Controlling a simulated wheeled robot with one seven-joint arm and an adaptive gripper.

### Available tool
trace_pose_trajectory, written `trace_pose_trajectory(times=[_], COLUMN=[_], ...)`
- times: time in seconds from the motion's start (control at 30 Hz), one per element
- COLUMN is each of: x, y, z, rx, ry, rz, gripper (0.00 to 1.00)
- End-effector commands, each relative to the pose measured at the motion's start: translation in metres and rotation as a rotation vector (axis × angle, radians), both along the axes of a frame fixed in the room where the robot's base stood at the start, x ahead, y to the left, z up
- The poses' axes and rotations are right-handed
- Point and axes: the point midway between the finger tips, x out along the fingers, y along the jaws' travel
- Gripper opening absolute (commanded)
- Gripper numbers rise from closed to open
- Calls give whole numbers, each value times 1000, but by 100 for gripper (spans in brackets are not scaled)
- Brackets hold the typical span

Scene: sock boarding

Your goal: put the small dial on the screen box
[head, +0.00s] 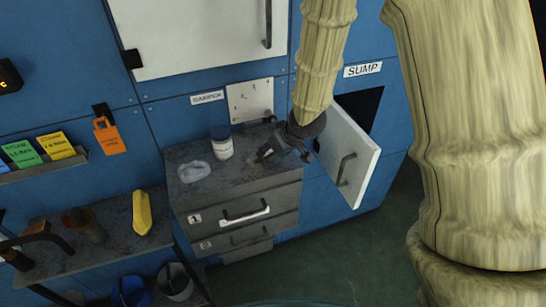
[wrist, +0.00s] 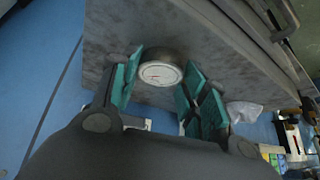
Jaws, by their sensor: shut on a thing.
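The small dial (wrist: 160,73), a round gauge with a white face, a red needle and a dark rim, shows in the wrist view. It is between the teal pads of my gripper (wrist: 157,85), which is shut on it. In the head view my gripper (head: 268,154) is over the right part of the grey drawer cabinet's top, and the dial is not clear there. I cannot tell whether the dial touches the top. I cannot identify the screen box for sure; a dark box with a lit orange character (head: 9,76) is on the wall at far left.
The drawer cabinet (head: 188,218) also bears a white jar (head: 222,148) and a crumpled pale thing (head: 194,171). A white door (head: 347,158) stands open at right, under the SUMP label.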

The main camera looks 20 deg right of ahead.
Motion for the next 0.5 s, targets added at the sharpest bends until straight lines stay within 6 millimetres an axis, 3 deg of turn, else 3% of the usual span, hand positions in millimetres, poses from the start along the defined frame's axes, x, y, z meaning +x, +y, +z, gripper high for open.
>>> trace_pose_trajectory(times=[0.4, 0.43, 0.5], x=[-1, -1, -1], y=[-3, -3, -3], z=[-4, -3, -3], rx=[0, 0, 0], ry=[0, 0, 0], rz=[-4, -4, -4], gripper=[4, 50, 62])
